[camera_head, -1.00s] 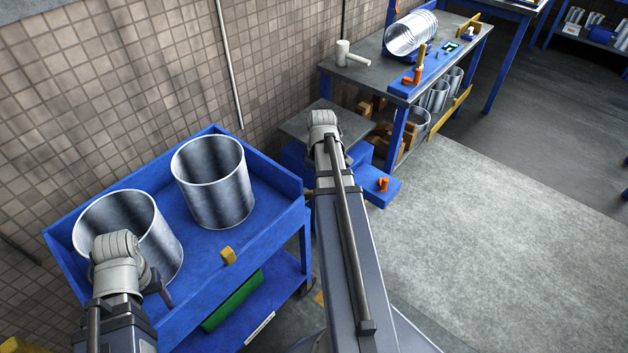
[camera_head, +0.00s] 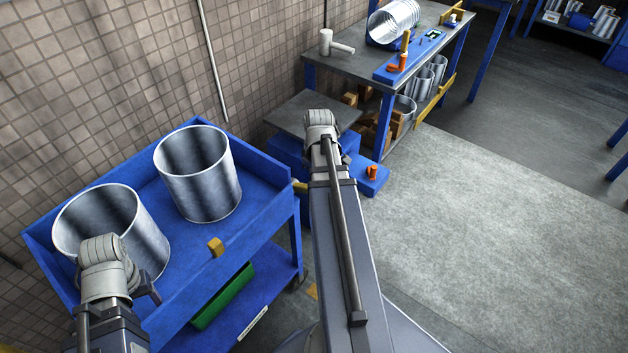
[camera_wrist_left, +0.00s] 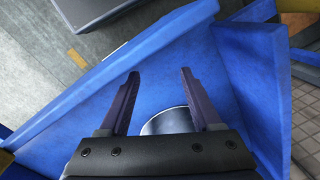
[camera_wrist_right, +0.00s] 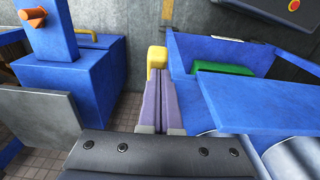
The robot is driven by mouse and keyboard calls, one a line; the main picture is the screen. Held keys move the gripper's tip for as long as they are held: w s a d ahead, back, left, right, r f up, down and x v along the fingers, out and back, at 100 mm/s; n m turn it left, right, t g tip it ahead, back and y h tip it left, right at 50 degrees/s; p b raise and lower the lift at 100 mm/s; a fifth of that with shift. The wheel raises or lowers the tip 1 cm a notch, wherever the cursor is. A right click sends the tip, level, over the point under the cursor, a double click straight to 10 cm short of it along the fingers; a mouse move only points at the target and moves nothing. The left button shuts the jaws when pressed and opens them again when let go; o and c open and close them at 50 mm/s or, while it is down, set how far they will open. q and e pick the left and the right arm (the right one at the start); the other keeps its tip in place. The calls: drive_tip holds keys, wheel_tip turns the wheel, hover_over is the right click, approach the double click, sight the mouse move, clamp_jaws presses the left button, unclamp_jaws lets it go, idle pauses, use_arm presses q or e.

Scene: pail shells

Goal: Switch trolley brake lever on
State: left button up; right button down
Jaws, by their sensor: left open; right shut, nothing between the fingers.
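The blue trolley (camera_head: 262,232) stands at the left against the tiled wall. A yellow block-like part (camera_head: 300,186) shows at its right end, and a yellow part (camera_wrist_right: 157,58) lies just beyond my right fingertips in the right wrist view. I cannot tell for sure that this is the brake lever, or whether the fingers touch it. My right gripper (camera_wrist_right: 160,95) is shut and empty beside the trolley; my arm hides it in the head view. My left gripper (camera_wrist_left: 158,85) is open and empty over the trolley's top tray, near a metal pail (camera_wrist_left: 168,121).
Two metal pails (camera_head: 197,175) (camera_head: 112,228) stand on the trolley. A yellow-brown piece (camera_head: 216,247) sits on its near rim and a green box (camera_head: 223,296) on its lower shelf. A workbench (camera_head: 352,70) stands behind. Open floor (camera_head: 480,230) lies to the right.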

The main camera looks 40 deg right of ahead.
use_arm(q)
drive_tip(key=shift+f, duration=0.3)
use_arm(e)
drive_tip(key=shift+s+a+f, duration=0.15)
drive_tip(key=shift+s+f, duration=0.05)
drive_tip(key=shift+s, duration=0.25)
drive_tip(key=shift+s+a+f, duration=0.1)
drive_tip(key=shift+s+f, duration=0.05)
drive_tip(key=shift+s, duration=0.25)
use_arm(q)
drive_tip(key=shift+r, duration=0.1)
use_arm(e)
drive_tip(key=shift+r, duration=0.1)
use_arm(q)
drive_tip(key=shift+w+d+r+p, duration=0.1)
drive_tip(key=shift+r+p, duration=0.35)
drive_tip(key=shift+p, duration=0.1)
use_arm(e)
drive_tip(key=shift+r, duration=0.4)
use_arm(q)
wheel_tip(320, 180, up, 8)
drive_tip(key=p, duration=0.7)
drive_tip(key=shift+f+p, duration=0.2)
drive_tip(key=shift+p, duration=0.1)
use_arm(e)
wheel_tip(320, 180, up, 7)
drive_tip(key=w, duration=0.1)
drive_tip(key=shift+d+r, duration=0.2)
